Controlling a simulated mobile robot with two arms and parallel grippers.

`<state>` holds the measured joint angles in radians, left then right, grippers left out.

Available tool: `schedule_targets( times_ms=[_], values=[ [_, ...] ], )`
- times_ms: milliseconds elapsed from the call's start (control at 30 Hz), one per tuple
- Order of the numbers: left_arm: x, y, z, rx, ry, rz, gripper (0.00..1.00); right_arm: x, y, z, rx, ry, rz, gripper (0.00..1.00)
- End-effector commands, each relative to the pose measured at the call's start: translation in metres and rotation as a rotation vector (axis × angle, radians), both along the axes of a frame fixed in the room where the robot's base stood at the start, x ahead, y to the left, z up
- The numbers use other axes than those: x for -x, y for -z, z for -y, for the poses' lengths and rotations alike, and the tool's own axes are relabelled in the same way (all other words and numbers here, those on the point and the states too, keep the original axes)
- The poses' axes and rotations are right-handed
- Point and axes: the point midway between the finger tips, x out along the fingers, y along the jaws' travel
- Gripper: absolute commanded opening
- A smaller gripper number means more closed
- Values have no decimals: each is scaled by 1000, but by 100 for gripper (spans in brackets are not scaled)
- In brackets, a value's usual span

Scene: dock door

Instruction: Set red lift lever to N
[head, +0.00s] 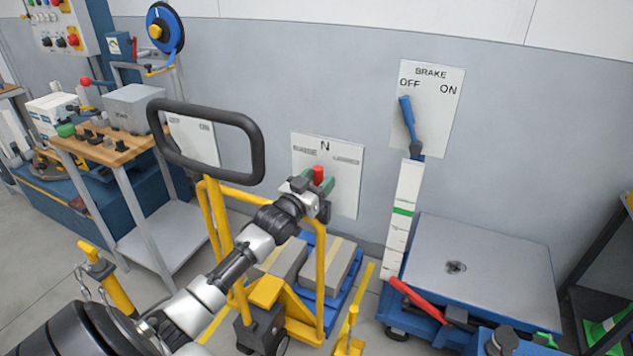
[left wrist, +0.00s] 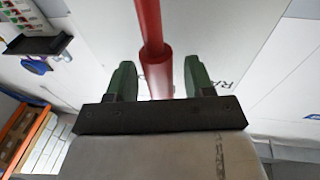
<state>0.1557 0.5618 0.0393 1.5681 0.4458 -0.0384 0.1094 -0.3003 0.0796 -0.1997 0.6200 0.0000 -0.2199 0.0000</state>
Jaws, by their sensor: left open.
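The red lift lever (head: 318,174) stands in front of a white wall plate (head: 345,192) marked N at its top middle, with smaller words to either side. Its red end shows just below the N. My left gripper (head: 316,186) is at the lever and hides its lower part. In the left wrist view the red lever (left wrist: 155,70) runs between the two green fingers of my left gripper (left wrist: 158,82). The fingers are open, with a gap on each side of the lever. My right gripper is out of view.
At right are a blue brake lever (head: 407,115), a white scale post (head: 403,215) and a lift table (head: 480,265) with a red bar (head: 420,300). A workbench (head: 110,150) stands at left.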

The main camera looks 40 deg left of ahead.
Motion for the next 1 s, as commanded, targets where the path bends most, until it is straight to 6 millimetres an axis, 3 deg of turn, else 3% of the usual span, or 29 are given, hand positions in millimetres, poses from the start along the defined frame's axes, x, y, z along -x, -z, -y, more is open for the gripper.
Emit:
schedule_targets(
  times_ms=[167, 633, 1000],
  values=[
    [11, 3, 1, 1, 0, -1, 53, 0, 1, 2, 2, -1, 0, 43],
    [92, 15, 4, 1, 0, -3, 53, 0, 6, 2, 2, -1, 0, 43],
    [107, 15, 4, 0, 0, 0, 53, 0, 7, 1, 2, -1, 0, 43]
  ],
)
